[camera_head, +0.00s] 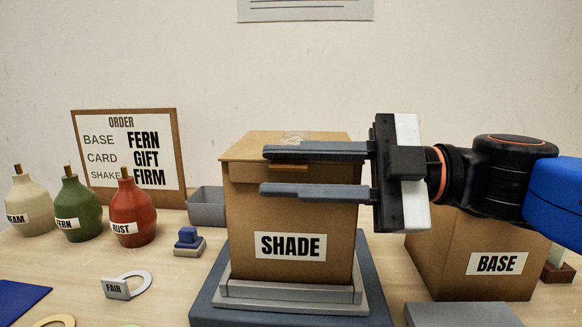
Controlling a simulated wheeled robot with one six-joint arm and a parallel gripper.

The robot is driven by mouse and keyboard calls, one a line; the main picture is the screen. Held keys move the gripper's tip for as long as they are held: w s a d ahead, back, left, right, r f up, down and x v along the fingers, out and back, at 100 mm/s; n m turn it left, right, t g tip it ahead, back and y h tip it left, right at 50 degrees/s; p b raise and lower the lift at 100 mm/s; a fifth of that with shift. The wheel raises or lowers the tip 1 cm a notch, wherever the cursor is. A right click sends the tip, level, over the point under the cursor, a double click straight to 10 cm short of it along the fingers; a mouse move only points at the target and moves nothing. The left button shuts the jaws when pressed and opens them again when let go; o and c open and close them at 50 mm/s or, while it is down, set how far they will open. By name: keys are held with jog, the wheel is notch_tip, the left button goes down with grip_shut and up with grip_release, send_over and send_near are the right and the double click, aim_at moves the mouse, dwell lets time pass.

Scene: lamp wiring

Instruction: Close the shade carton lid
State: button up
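The SHADE carton (290,215) is a brown cardboard box standing upright on a grey stepped stand. Its lid (245,150) lies across the top, flat or nearly so; I cannot tell whether it is fully seated. A clear patch shows on the lid's top, and a small brown tab (288,167) shows under my upper finger. My gripper (264,171) reaches in from the right, its two grey fingers level, one above the other and apart. The upper finger crosses the lid's front edge and hides part of it. The lower finger crosses the carton's front. Contact is unclear.
The BASE carton (465,260) stands at the right, below my arm. A grey bin (207,207) and a blue-topped stamp (188,242) are left of the SHADE carton. Several bottles (132,212) and an order board (150,155) are farther left.

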notch_tip(320, 180, up, 10)
jog(key=shift+f, duration=0.1)
dwell(0.6)
